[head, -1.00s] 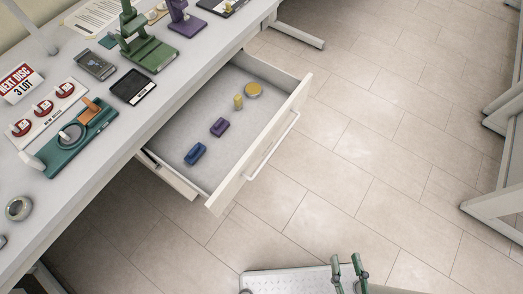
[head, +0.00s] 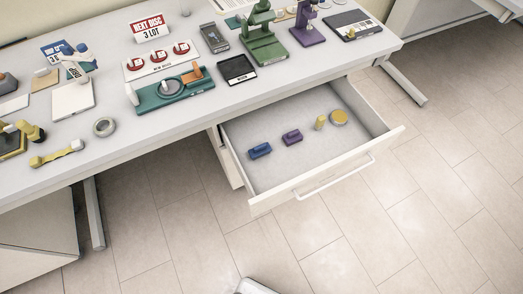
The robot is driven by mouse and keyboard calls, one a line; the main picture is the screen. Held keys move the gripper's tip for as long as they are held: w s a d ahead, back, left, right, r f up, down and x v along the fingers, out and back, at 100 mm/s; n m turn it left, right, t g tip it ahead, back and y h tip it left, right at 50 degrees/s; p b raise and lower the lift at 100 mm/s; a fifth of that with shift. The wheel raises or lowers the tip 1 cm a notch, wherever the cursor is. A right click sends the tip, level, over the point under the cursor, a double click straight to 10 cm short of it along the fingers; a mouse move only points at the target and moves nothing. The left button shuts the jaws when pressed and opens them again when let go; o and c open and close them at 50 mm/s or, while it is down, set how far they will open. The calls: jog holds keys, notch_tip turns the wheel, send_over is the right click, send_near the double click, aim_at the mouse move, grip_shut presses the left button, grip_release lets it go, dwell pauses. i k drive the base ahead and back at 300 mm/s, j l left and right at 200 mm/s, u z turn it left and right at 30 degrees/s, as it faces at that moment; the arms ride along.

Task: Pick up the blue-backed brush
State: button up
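The blue-backed brush (head: 260,151) lies in the open drawer (head: 315,163), near its left side. A similar purple-backed brush (head: 292,137) lies to its right, a small gap apart. The brushes' undersides are hidden. My gripper is out of view, so nothing shows of its fingers or of anything in them.
A small yellow block (head: 320,122) and a round yellow tin (head: 339,117) are farther right in the drawer. The drawer sticks out below the table (head: 206,104), its handle (head: 333,178) facing the open floor (head: 345,240). A green fixture (head: 173,90) stands on the table above.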

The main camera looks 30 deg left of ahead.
aim_at(263, 149)
jog(key=u, duration=2.75)
jog(key=z, duration=1.75)
jog(key=j+z, duration=0.1)
jog(key=j+u, duration=0.1)
jog(key=j, duration=0.65)
jog(key=i+j, duration=0.1)
jog(key=j, duration=0.65)
jog(key=u, duration=0.05)
